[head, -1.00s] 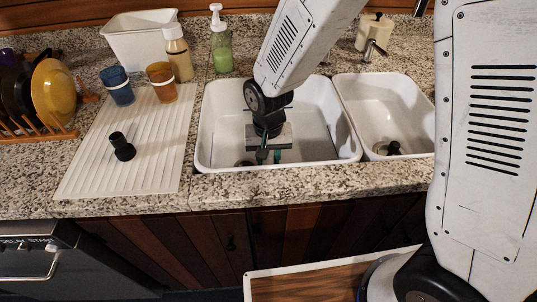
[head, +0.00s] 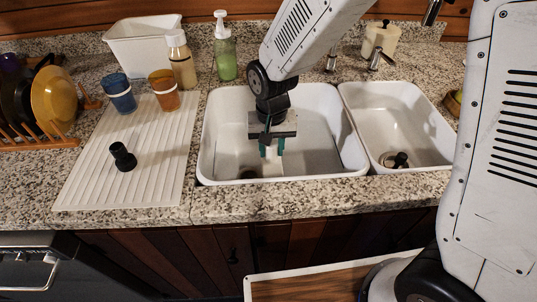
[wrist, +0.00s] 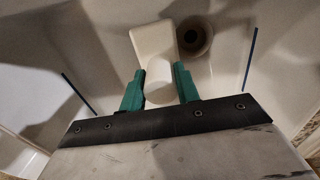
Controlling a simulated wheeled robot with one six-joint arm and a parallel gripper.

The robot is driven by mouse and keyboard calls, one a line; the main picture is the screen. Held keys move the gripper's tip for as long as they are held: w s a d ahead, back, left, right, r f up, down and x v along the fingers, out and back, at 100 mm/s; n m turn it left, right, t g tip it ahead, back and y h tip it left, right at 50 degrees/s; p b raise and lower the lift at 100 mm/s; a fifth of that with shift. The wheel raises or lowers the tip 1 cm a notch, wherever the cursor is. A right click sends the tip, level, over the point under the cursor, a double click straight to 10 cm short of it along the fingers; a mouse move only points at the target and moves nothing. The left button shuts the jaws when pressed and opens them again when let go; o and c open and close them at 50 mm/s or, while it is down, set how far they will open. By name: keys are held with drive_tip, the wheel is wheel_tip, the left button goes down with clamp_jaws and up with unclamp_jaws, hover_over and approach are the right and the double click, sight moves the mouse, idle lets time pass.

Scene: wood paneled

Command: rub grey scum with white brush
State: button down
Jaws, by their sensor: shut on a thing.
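My gripper (head: 272,149) is down inside the large left sink basin (head: 222,135). Its teal fingers are shut around a white, rounded upright piece of the white brush (wrist: 158,82). A pale rectangular part of the brush, its head, shows just beyond the fingers in the wrist view, beside the round drain (wrist: 195,37). In the head view the brush (head: 272,166) is a small pale shape under the fingertips. I cannot tell whether it touches the basin floor. I cannot make out the grey scum apart from shadows on the basin floor.
The basin walls surround my gripper closely. A smaller basin (head: 393,125) lies to the right. A ribbed white drainboard (head: 95,190) on the left holds a blue cup (head: 119,95), an orange cup (head: 164,90) and a black object (head: 123,157). Soap bottles and a faucet stand behind.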

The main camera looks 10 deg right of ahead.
drive_tip(key=shift+r, duration=2.15)
